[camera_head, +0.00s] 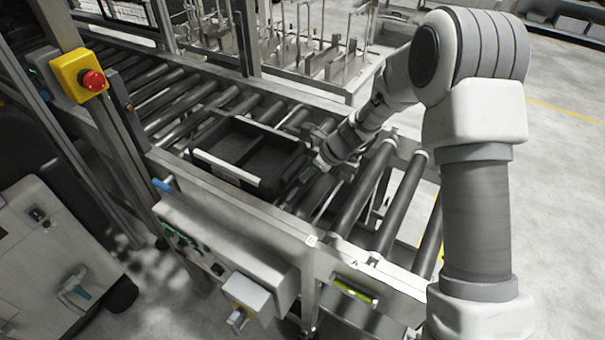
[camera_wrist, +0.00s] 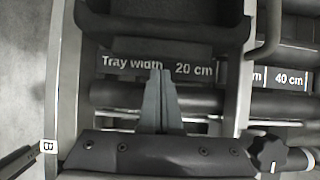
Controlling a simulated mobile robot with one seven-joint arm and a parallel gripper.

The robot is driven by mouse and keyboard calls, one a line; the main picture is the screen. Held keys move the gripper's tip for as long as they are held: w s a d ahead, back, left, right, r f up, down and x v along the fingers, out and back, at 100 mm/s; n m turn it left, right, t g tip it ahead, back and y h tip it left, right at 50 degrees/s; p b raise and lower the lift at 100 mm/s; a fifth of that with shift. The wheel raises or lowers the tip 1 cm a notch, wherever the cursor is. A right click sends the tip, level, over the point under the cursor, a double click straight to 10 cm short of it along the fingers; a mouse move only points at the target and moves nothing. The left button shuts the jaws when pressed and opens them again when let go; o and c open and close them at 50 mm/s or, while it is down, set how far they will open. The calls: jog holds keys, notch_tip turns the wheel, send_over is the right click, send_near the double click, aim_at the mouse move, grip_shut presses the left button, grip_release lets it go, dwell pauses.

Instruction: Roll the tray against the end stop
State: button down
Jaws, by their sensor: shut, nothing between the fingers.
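The dark, open tray (camera_head: 228,171) sits on the roller conveyor in the head view, between the side rails. Its near wall carries a pale strip, and it looks empty. In the wrist view its dark wall (camera_wrist: 165,24) shows at the top. My gripper (camera_head: 318,164) is to the right of the tray in the head view, low over the rollers. In the wrist view my gripper (camera_wrist: 161,75) has its fingertips together, empty, pointing toward the tray. Whether the fingertips touch the tray cannot be told. I cannot clearly make out the end stop.
A plate lettered "Tray width 20 cm" (camera_wrist: 145,64) lies beyond my fingertips. A black star knob (camera_wrist: 269,152) is at right. Bare rollers (camera_head: 362,200) continue right of the tray. A yellow box with a red button (camera_head: 80,76) stands at left. Metal racks (camera_head: 300,55) stand behind.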

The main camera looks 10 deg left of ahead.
jog(key=shift+s+d, duration=0.15)
jog(key=shift+d, duration=0.45)
jog(key=shift+s+d, duration=0.15)
jog(key=shift+d, duration=0.4)
jog(key=v, duration=1)
jog(key=shift+r, duration=0.1)
jog(key=s+d+r+n+t+h, duration=0.1)
jog(key=s+d+r+n+h, duration=0.1)
jog(key=s+d+r+n, duration=0.55)
jog(key=s+d+r+n+t+h, duration=0.1)
jog(key=s+d+r+n, duration=0.4)
jog(key=s+r+n, duration=0.4)
jog(key=s+d+r+n+t+h, duration=0.1)
jog(key=s+d+n, duration=0.4)
jog(key=s, duration=0.5)
jog(key=shift+d+r+t+h, duration=0.35)
jog(key=shift+d+h, duration=0.15)
jog(key=shift+h, duration=0.4)
jog(key=c, duration=1.5)
grip_release()
jog(key=shift+c, duration=0.2)
